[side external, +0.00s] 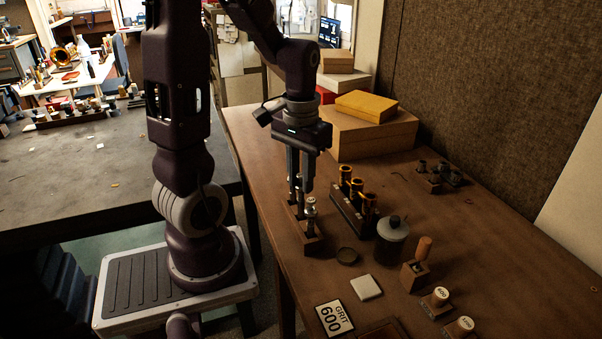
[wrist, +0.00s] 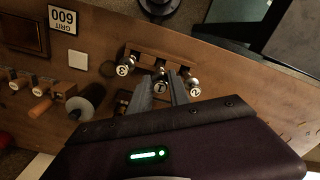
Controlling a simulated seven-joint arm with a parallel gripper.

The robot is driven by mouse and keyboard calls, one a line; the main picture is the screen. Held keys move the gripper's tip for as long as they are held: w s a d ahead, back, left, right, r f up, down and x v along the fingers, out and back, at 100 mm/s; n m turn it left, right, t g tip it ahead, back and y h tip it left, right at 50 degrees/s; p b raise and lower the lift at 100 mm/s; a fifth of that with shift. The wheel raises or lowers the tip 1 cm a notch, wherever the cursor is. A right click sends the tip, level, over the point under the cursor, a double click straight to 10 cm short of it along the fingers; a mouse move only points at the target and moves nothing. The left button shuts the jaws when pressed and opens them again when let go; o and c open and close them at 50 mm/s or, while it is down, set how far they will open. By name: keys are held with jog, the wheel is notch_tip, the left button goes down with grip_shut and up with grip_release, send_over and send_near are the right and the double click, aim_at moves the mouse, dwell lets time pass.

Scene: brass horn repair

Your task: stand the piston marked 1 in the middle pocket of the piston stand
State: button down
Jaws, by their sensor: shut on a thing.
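The piston marked 1 (wrist: 160,88) is between my gripper's fingers (wrist: 162,94), its numbered cap facing the wrist camera. My gripper (side external: 301,188) is shut on it and points down over the wooden piston stand (side external: 314,246). The stand also shows in the wrist view (wrist: 158,60). The piston marked 3 (wrist: 122,70) and the piston marked 2 (wrist: 194,92) stand at its two ends, with piston 1 between them over the middle. The fingers hide the lower part of piston 1, so I cannot tell whether it touches the pocket floor.
A dark block with several brass-topped tubes (side external: 347,208) stands close right of the stand. A lidded jar (side external: 391,242), a round dish (side external: 347,256), a white square pad (side external: 366,287) and a grit 600 card (side external: 334,318) lie nearby. Boxes (side external: 365,132) are stacked behind.

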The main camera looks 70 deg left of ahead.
jog(key=shift+f, duration=1.1)
jog(key=c, duration=0.8)
grip_release()
jog(key=shift+c, duration=0.2)
jog(key=shift+r, duration=3.55)
jog(key=s+d+r+m+t, duration=0.2)
jog(key=s+d+r+m, duration=0.1)
jog(key=d, duration=0.4)
jog(key=s+d+r+m+t, duration=0.3)
jog(key=d, duration=0.4)
jog(key=shift+s+d+r+t, duration=0.15)
jog(key=shift+s+d+t, duration=0.05)
jog(key=shift+d+t, duration=0.1)
